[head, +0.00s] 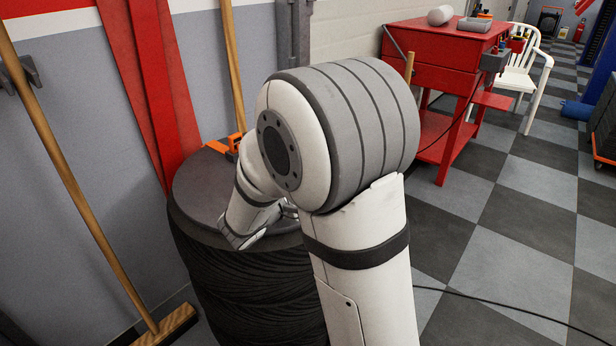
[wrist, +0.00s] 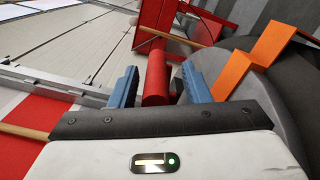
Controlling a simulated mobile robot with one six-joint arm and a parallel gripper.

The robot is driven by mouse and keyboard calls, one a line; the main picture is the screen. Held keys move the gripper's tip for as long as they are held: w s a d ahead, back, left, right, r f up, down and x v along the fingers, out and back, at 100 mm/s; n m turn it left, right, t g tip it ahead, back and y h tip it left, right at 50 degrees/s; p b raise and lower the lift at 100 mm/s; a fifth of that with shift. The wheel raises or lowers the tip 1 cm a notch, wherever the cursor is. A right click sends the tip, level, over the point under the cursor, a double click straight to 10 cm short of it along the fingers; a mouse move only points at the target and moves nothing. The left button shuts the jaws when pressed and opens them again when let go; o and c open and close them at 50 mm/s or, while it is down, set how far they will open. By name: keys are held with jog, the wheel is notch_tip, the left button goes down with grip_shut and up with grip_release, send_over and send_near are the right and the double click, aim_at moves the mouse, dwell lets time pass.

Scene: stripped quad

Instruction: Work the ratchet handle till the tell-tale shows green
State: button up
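An orange piece (head: 225,144) sits on the dark round top of a tyre stack (head: 205,185) in the head view, partly hidden by my arm. Angular orange plates also show at the right of the wrist view (wrist: 240,77). In the wrist view a red cylinder (wrist: 156,82), which looks like the handle's grip, stands between the two blue fingers of my gripper (wrist: 158,72). The fingers are open, with a gap on both sides of the cylinder. In the head view my arm hides the gripper's fingers and the cylinder. I cannot make out the tell-tale.
A wooden broom (head: 75,180) leans at the left, and another wooden pole (head: 232,70) stands behind the stack. Red uprights (head: 150,80) stand against the wall. A red workbench (head: 440,75) and a white chair (head: 520,75) stand beyond. Checkered floor (head: 500,240) is open at right.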

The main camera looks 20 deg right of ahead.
jog(key=shift+s+a, duration=0.15)
jog(key=shift+a, duration=0.35)
jog(key=p+v, duration=0.1)
jog(key=v, duration=0.6)
jog(key=shift+d+p, duration=0.1)
jog(key=shift+p, duration=0.2)
